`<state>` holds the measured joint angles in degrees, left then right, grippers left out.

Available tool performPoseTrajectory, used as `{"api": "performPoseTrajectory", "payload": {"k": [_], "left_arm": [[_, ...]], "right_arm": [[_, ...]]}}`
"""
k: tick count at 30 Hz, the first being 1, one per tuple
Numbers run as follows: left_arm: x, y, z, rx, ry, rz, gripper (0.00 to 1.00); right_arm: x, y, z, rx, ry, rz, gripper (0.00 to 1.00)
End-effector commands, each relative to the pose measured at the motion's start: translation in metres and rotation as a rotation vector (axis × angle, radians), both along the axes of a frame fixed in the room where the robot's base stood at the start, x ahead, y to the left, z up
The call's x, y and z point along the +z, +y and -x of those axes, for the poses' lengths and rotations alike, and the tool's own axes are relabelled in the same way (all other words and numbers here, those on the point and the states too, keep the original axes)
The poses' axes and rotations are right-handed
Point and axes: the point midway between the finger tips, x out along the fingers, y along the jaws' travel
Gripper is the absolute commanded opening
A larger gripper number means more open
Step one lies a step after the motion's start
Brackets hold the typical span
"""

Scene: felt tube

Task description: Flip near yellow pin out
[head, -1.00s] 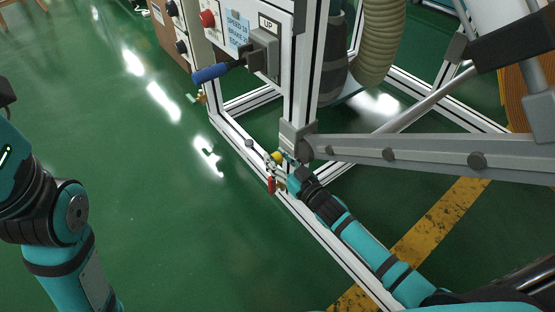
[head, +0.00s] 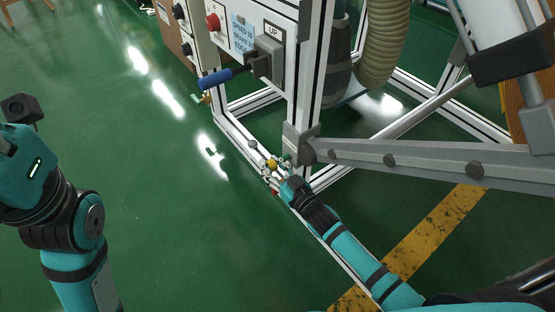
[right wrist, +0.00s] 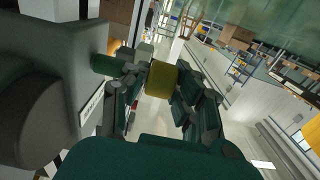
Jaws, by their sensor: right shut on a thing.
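The yellow pin (head: 271,164) shows as a small yellow knob at the frame's lower rail, just left of the foot of the upright post. In the right wrist view the yellow pin (right wrist: 161,80) is a short yellow cylinder between my two fingers. My right gripper (head: 273,172) reaches it from the lower right in the head view. The right gripper (right wrist: 160,92) is shut on the yellow pin. The pin's far end and its seat are hidden. My left arm is at the left of the head view, but its fingers do not show.
A white aluminium frame post (head: 304,75) and a grey beam (head: 420,162) stand close to my right gripper. A dark fitting (right wrist: 40,85) fills the left of the wrist view. A blue-handled lever (head: 216,78) juts out above. The green floor (head: 150,200) at left is clear.

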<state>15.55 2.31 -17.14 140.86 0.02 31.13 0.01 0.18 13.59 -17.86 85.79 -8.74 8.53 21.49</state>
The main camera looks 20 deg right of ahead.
Motion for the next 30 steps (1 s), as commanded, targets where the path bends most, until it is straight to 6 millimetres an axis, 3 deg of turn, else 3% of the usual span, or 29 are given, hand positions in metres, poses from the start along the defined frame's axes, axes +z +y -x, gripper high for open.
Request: {"api": "performPoseTrajectory", "payload": {"k": [6, 7, 9, 20, 30], "left_arm": [[0.0, 0.0, 0.001, 0.0, -0.003, 0.0, 0.4], [0.0, 0.0, 0.001, 0.0, -0.003, 0.0, 0.4], [0.0, 0.0, 0.001, 0.0, -0.003, 0.0, 0.4], [0.0, 0.0, 0.001, 0.0, -0.005, -0.001, 0.4], [0.0, 0.0, 0.001, 0.0, -0.005, -0.001, 0.4]], "right_arm": [[-0.001, 0.006, 0.003, 0.011, -0.001, -0.006, 0.0], [-0.001, 0.006, 0.003, 0.012, -0.001, -0.006, 0.29], [-0.001, 0.006, 0.003, 0.011, 0.0, -0.005, 0.35], [-0.003, 0.001, 0.013, 0.008, 0.002, -0.003, 0.35], [-0.002, -0.023, 0.078, 0.009, 0.003, -0.004, 0.35]]}}
